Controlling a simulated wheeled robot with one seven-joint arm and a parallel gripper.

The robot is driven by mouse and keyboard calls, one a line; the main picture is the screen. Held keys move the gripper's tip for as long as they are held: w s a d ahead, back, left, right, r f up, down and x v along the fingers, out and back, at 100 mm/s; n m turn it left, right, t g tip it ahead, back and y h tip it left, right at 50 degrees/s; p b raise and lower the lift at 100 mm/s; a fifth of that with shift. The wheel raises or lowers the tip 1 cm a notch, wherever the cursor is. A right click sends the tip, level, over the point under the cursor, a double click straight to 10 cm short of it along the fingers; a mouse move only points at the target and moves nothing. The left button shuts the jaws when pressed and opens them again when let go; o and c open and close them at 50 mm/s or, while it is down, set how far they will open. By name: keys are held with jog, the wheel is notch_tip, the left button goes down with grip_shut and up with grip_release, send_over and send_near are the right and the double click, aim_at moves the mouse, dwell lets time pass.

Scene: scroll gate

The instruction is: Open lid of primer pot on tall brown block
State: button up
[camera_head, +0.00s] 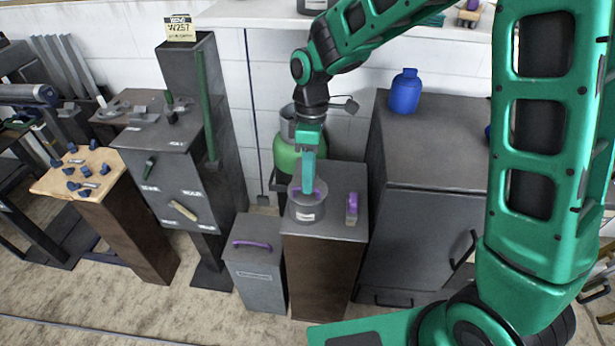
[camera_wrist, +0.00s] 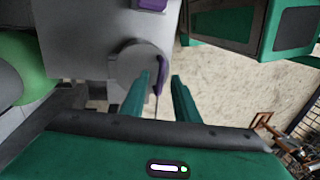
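The primer pot (camera_head: 307,212) is a round grey pot with a label. It stands on the grey top of the tall brown block (camera_head: 325,275). Its flat round lid (camera_wrist: 133,66) has a purple handle (camera_wrist: 161,76) and looks shut. The handle also shows in the head view (camera_head: 319,190), partly hidden by my gripper. My gripper (camera_head: 308,190) points down over the pot. In the wrist view my gripper (camera_wrist: 160,77) is open, with the handle between its two green fingertips. I cannot tell whether either finger touches it.
A small purple-topped item (camera_head: 352,208) stands right of the pot on the same block. A low grey bin (camera_head: 257,280) with a purple handle stands left of the block. A green cylinder (camera_head: 287,155) is behind, and a large grey cabinet (camera_head: 425,225) stands close at right.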

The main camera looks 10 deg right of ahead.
jog(key=shift+s+f, duration=0.1)
jog(key=shift+f, duration=0.25)
jog(key=shift+c, duration=0.7)
grip_shut()
